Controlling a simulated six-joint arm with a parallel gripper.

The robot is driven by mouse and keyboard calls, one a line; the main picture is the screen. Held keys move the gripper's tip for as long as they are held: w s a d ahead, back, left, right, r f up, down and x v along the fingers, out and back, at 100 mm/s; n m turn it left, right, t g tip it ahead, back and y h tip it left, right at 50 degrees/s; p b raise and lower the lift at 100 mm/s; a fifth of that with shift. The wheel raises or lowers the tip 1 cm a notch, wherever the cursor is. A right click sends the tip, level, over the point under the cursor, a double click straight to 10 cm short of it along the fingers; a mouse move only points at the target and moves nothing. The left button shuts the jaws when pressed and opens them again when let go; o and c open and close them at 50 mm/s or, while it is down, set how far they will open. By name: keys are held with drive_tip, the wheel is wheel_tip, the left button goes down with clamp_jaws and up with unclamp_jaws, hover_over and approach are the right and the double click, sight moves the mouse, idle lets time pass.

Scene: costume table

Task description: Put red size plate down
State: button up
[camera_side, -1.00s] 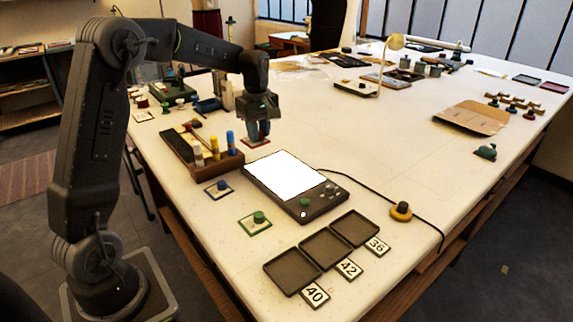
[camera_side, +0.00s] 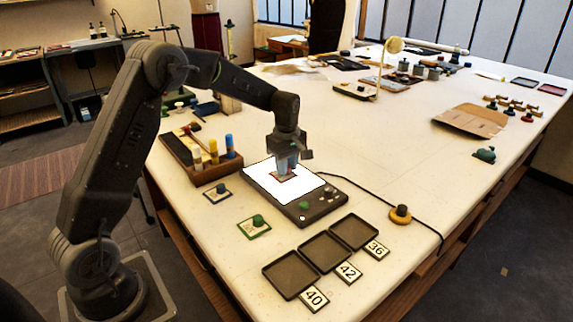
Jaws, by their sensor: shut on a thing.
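My gripper (camera_side: 286,168) is over the lit white panel and shut on the red size plate (camera_side: 292,177). Only a little of the plate's red edge shows below the fingers, and its knob is hidden between them. I cannot tell whether the plate touches the panel or hangs just above it. The light box (camera_side: 258,188) has a dark frame with a green knob and small buttons at its near right end. A blue-edged plate (camera_side: 208,196) and a green-edged plate (camera_side: 245,230), each with a knob, lie on the table to its left.
Three empty dark trays (camera_side: 268,270) stand in front, with cards 40 (camera_side: 315,299), 42 (camera_side: 348,272) and 36 (camera_side: 376,250). A wooden box (camera_side: 194,178) with bottles stands left of the light box. A cable crosses the table to its right.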

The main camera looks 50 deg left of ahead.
drive_tip(key=shift+f, duration=0.1)
drive_tip(key=o, duration=0.9)
wheel_tip(320, 180, up, 11)
drive_tip(key=s+d+r+m+t, duration=0.1)
drive_tip(key=s+d+r+m, duration=0.3)
drive_tip(key=s+d+r, duration=0.15)
drive_tip(key=s+d+f+m+t, duration=0.1)
drive_tip(key=s+d+m+t, duration=0.1)
drive_tip(key=s+d+m, duration=0.2)
drive_tip(key=s+d+m+t, duration=0.2)
drive_tip(key=s+d+m, duration=0.2)
drive_tip(key=s+m, duration=0.6)
drive_tip(key=s, duration=0.9)
drive_tip(key=shift+d+f+t, duration=0.2)
drive_tip(key=shift+f+t, duration=0.1)
drive_tip(key=shift+f, duration=0.05)
